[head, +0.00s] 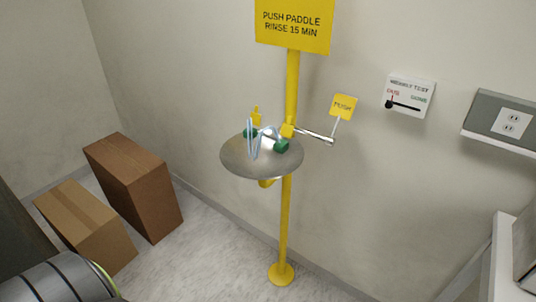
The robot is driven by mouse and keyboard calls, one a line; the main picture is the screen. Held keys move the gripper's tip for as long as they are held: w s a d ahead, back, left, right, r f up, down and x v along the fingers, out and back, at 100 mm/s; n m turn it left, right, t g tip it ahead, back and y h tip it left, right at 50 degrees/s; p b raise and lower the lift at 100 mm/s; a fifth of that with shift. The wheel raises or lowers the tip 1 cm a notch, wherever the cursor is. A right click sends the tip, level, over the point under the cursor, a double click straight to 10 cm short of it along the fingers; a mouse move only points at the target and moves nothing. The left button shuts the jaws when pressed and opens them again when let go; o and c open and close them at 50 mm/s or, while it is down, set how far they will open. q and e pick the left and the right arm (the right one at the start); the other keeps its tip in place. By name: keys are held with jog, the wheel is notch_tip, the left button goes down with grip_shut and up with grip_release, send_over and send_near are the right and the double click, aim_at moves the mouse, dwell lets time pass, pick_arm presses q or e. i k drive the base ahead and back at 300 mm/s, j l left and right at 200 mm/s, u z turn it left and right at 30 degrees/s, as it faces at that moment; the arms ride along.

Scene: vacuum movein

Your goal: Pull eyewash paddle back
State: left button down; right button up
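The yellow eyewash paddle (343,106), marked PUSH, stands on a thin metal rod at the right end of a lever. The lever (315,134) runs from the yellow valve (288,129) out to the right. The steel eyewash bowl (262,168) is fixed to a yellow post (285,220) by the wall. Pale blue streams of water rise and arc over the bowl, between two green spray heads (281,145). Neither of my grippers shows in the head view.
Two cardboard boxes (133,185) stand on the floor at the left. A yellow sign (293,22) tops the post. A wall card (408,95) and an outlet panel (508,123) are at the right, above a white surface at the lower right edge. The floor before the post is clear.

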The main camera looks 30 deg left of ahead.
aim_at(343, 106)
jog(key=i+j, duration=0.65)
jog(key=i+j+z, duration=0.1)
jog(key=i+j, duration=0.55)
jog(key=j, duration=0.2)
jog(key=l+z, duration=0.45)
jog(key=l, duration=0.35)
